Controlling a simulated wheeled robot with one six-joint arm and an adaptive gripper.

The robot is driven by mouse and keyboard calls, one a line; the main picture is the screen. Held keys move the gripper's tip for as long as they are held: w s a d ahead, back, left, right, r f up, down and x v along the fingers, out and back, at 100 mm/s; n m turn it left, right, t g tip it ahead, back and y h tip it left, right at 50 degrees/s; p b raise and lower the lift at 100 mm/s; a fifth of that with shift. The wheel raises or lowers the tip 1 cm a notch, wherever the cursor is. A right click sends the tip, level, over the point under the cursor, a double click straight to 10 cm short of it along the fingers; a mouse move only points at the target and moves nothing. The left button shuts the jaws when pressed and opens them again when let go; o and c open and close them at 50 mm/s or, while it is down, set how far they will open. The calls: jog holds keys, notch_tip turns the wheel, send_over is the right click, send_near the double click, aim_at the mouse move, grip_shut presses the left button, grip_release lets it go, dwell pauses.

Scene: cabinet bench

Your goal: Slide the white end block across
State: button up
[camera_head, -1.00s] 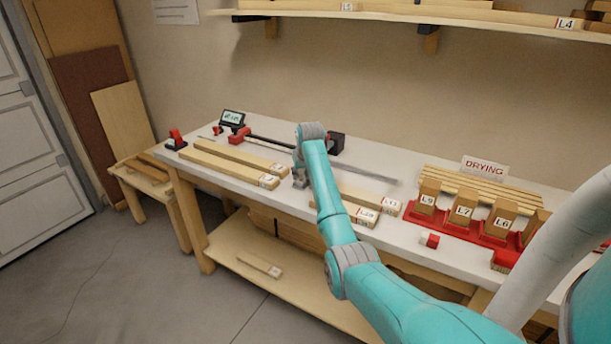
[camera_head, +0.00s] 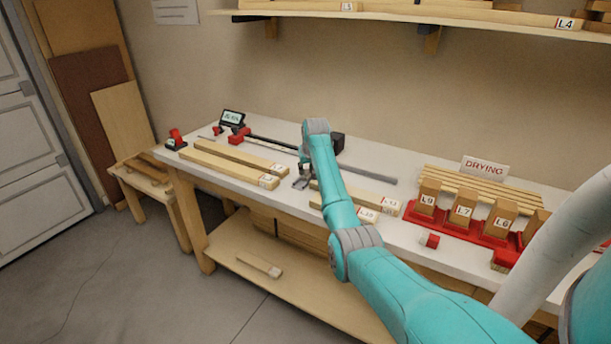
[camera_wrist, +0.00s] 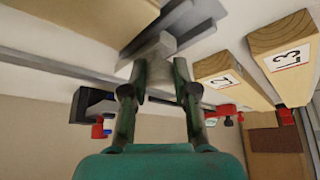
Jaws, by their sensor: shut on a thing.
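My gripper (camera_wrist: 160,78) is shut on a pale grey-white block (camera_wrist: 155,52), which shows between its fingertips in the wrist view. In the head view, my gripper (camera_head: 304,172) is low over the middle of the bench, and a small grey piece (camera_head: 301,184) shows at its fingers. I cannot tell for certain whether the held piece is the white end block. Part of it is hidden by the fingers. A long grey bar (camera_head: 368,174) with a red fitting (camera_head: 238,136) runs along the bench behind my gripper.
Two long boards (camera_head: 232,165) lie left of my gripper, and shorter labelled boards (camera_head: 361,198) lie right of it. A red rack (camera_head: 462,226) with upright blocks stands further right. A small red-and-white block (camera_head: 431,240) sits near the front edge. A display (camera_head: 232,118) stands at the back left.

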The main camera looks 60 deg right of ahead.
jog(key=shift+w+d, duration=0.15)
jog(key=shift+d, duration=1.5)
jog(key=shift+w+d, duration=0.1)
jog(key=shift+d, duration=0.5)
jog(key=o, duration=1)
jog(key=shift+r, duration=0.1)
jog(key=shift+r, duration=4.4)
